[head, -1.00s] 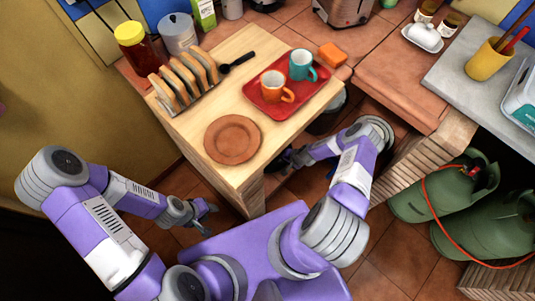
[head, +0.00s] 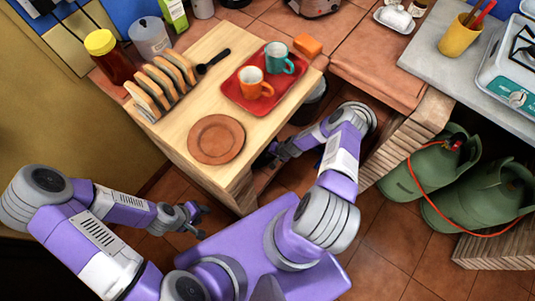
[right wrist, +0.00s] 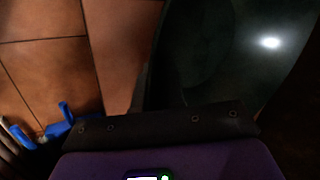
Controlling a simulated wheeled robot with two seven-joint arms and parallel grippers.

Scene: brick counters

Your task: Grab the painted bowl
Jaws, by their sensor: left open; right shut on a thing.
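No painted bowl shows clearly in the head view. My right gripper (head: 268,156) is low beside the wooden table's front right side, partly hidden by its edge. In the right wrist view, a dark glossy thing (right wrist: 225,60) with a bright highlight fills the upper right, right against the gripper. The right gripper is shut on it; I cannot tell whether it is the painted bowl, as it is dark and cut off.
The wooden table (head: 190,95) carries a brown plate (head: 216,139), a toast rack (head: 160,88) and a red tray (head: 236,93) with two mugs. A dark container (head: 312,104) stands in the gap right of it. Green gas cylinders (head: 425,175) stand under the right counter.

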